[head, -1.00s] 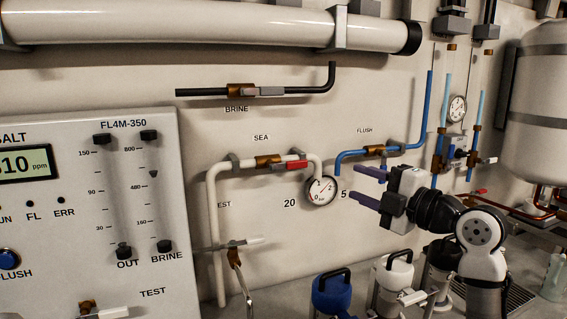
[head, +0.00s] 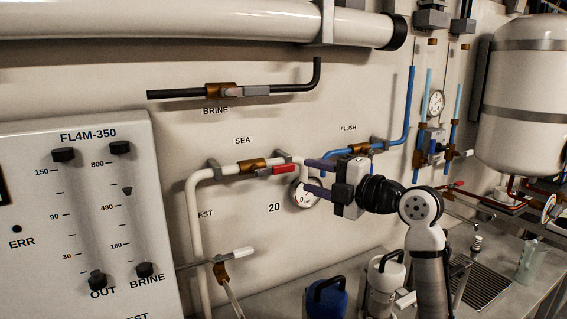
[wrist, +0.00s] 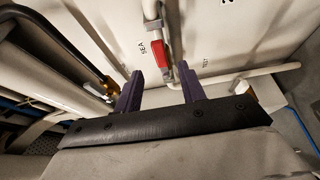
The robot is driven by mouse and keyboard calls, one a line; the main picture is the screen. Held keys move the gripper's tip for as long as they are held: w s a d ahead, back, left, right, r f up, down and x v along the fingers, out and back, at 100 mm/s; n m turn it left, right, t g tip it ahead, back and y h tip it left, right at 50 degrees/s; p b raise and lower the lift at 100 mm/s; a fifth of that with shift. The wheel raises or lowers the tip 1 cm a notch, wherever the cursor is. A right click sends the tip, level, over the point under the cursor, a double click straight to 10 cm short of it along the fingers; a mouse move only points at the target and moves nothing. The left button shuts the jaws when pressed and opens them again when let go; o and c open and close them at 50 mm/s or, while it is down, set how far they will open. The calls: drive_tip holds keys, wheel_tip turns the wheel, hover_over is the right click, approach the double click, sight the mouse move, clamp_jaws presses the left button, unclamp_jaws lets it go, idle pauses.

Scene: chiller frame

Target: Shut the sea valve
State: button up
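The sea valve has a brass body (head: 252,165) on a white pipe under the SEA label. Its red handle (head: 284,168) lies along the pipe, pointing right. My gripper (head: 309,175) is open and empty, with purple fingers pointing left, just right of the handle and partly in front of the round gauge (head: 304,193). In the wrist view the red handle (wrist: 160,53) is ahead of the fingertips, roughly in line with the gap between my open fingers (wrist: 161,74). It appears beyond the tips, not between them.
The brine valve (head: 220,90) sits above on a black pipe. The blue flush pipe (head: 400,125) runs behind and right of my gripper. A test valve with a white lever (head: 238,253) is at lower left.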

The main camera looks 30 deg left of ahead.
sight(287, 170)
drive_tip(key=a+p, duration=0.1)
drive_tip(key=a, duration=0.1)
drive_tip(key=a+p, duration=0.1)
drive_tip(key=a, duration=0.2)
drive_tip(key=w+a, duration=0.1)
drive_tip(key=a, duration=0.2)
drive_tip(key=shift+w+a+p, duration=0.1)
drive_tip(key=shift+a+p, duration=0.15)
drive_tip(key=shift+p, duration=0.15)
clamp_jaws()
